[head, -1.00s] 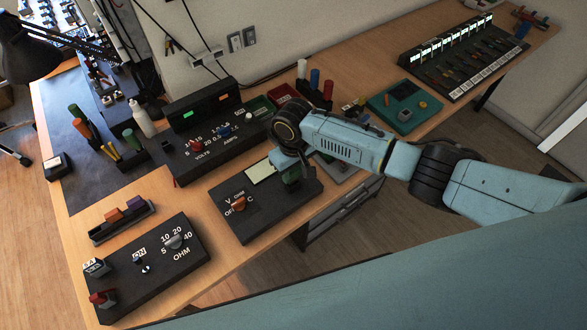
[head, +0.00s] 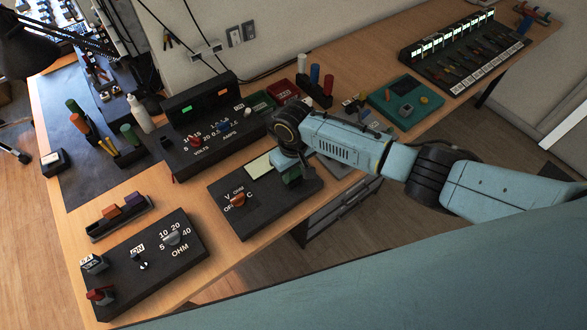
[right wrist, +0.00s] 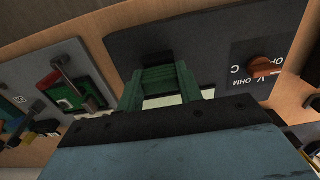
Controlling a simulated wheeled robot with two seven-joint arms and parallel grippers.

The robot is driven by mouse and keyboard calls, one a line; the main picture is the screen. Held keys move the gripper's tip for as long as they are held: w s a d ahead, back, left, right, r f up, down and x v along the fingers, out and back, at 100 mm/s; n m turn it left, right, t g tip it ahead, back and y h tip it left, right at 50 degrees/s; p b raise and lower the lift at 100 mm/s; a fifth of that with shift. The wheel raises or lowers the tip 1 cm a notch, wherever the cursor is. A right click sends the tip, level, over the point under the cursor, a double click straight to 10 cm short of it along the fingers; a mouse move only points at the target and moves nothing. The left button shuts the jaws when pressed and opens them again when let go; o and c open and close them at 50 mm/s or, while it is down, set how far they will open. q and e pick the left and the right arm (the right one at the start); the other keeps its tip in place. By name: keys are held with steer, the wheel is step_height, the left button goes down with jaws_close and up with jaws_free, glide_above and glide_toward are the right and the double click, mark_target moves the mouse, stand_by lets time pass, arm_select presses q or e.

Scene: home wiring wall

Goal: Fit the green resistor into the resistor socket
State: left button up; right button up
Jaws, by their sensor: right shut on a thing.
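My right gripper (head: 291,176) points down over the right part of the black meter box (head: 222,217), which has a pale screen and an orange knob. It is shut on the green resistor (right wrist: 164,82), a ribbed green block between the fingers in the right wrist view. In the head view, only a bit of green shows below the wrist. On the meter box in the right wrist view, a dark patch (right wrist: 155,57) lies just beyond the resistor; it may be the resistor socket. I cannot tell whether the resistor touches the box. My left gripper is out of view.
A tray (head: 98,237) with several coloured blocks stands at left, behind a black OHM box (head: 150,277). A power supply (head: 185,160) stands behind the meter box. A teal board (head: 400,118) lies to the right. The bench's front edge is close to the meter box.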

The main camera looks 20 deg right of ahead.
mark_target(293, 171)
steer(key=shift+f, duration=0.25)
steer(key=o, duration=1)
steer(key=shift+o, duration=0.2)
step_height(293, 171, up, 13)
steer(key=p, duration=0.1)
steer(key=shift+r+p, duration=0.2)
steer(key=shift+p, duration=0.1)
